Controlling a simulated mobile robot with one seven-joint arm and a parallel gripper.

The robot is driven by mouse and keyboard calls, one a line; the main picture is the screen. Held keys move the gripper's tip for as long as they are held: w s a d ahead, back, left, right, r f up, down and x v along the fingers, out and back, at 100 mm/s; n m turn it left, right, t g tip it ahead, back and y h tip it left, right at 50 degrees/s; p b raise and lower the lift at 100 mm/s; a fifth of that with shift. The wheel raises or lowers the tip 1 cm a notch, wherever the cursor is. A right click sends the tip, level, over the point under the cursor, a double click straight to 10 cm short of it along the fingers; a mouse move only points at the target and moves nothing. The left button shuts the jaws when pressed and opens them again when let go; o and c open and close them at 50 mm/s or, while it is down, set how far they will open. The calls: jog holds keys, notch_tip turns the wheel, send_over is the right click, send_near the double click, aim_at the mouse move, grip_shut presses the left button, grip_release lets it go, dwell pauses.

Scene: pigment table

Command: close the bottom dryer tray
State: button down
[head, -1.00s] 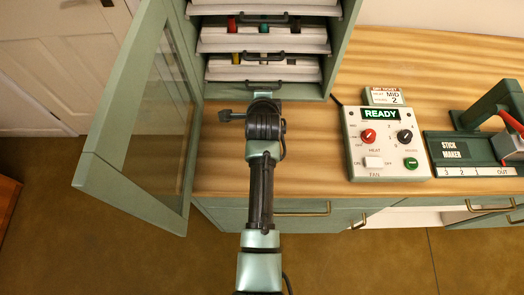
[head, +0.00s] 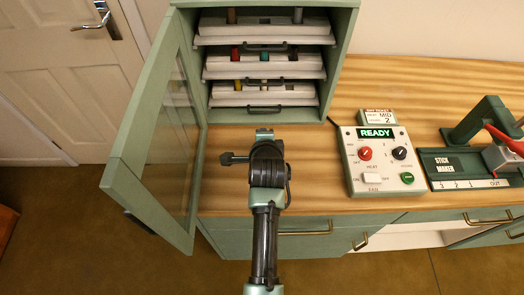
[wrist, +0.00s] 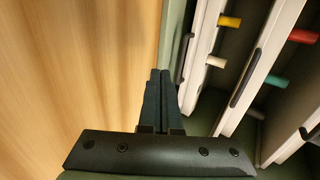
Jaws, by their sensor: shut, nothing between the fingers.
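The bottom dryer tray (head: 228,101) is the lowest of three pale trays in the open green cabinet. A dark handle (head: 265,109) is on its front, and its front looks roughly in line with the trays above; any small gap I cannot tell. In the wrist view the bottom tray (wrist: 205,30) stands on edge just right of my fingers, with a yellow and a white stick in it. My gripper (head: 264,132) is shut and empty, in front of and below the tray's handle, apart from it. Its two dark fingertips (wrist: 160,72) are together in the wrist view.
The middle tray (head: 220,74) and top tray (head: 215,40) sit above, holding sticks. The glass-paned cabinet door (head: 165,125) stands open at the left. A control box (head: 378,180) showing READY and a stick maker (head: 450,165) stand to the right. Bare wood counter surrounds my gripper.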

jog(key=shift+s+d+r, duration=0.2)
jog(key=shift+s+r, duration=0.2)
jog(key=shift+s, duration=0.2)
jog(key=v, duration=0.5)
